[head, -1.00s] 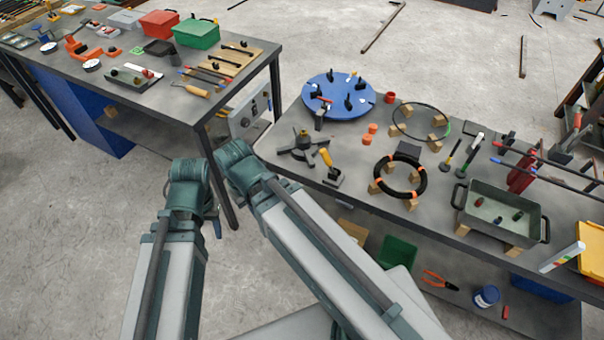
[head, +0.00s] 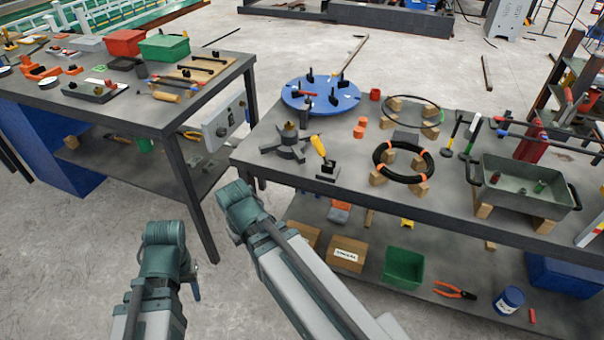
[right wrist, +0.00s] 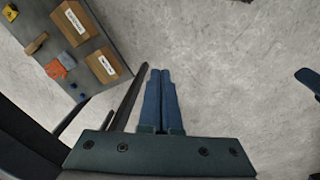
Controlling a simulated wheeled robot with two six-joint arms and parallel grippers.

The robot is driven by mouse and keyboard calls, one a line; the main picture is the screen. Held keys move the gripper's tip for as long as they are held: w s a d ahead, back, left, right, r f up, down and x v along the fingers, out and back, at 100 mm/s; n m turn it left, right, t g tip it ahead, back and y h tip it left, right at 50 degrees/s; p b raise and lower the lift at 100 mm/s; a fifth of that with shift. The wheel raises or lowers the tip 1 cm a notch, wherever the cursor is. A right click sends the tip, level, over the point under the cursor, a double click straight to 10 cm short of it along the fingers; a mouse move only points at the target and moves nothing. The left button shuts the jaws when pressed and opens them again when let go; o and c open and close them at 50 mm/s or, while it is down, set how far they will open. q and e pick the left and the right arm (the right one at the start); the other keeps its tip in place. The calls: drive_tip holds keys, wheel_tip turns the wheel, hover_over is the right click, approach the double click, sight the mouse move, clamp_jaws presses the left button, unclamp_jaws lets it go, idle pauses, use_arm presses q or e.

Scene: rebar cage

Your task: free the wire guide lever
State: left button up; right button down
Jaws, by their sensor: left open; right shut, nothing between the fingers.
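A yellow-handled lever (head: 318,146) stands tilted on a small black base (head: 328,170) near the front left of the right-hand bench. I cannot tell for sure that it is the wire guide lever. A grey three-armed stand (head: 288,144) sits just left of it. My left gripper (head: 196,290) shows only as a small blue part beside my left arm, open, low in front of the benches and well apart from the lever. My right gripper (right wrist: 160,100) is shut and empty over bare floor in the right wrist view; my arm hides it in the head view.
The right-hand bench (head: 262,160) also carries a blue turntable (head: 320,97), a black coil (head: 403,176) and a grey tray (head: 525,192). Its lower shelf holds cardboard boxes (head: 346,253) and a green bin (head: 403,268). The left bench (head: 150,116) stands close by.

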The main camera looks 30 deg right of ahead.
drive_tip(key=w+d+f+n+h+b, duration=0.1)
drive_tip(key=w+d+f+h+b, duration=0.15)
drive_tip(key=d+f+b, duration=0.35)
drive_tip(key=w+d+f+h+b, duration=0.2)
drive_tip(key=d+f+h+b, duration=0.15)
drive_tip(key=f+b, duration=0.4)
drive_tip(key=w+r+n+t+h, duration=0.1)
drive_tip(key=r+h, duration=0.5)
drive_tip(key=r, duration=0.6)
drive_tip(key=w+r+n+t+h, duration=0.2)
drive_tip(key=w+r+h, duration=0.4)
drive_tip(key=r, duration=0.7)
drive_tip(key=shift+w+a+n+h+b, duration=0.15)
drive_tip(key=shift+n+h+b, duration=0.25)
drive_tip(key=shift+n+h, duration=0.3)
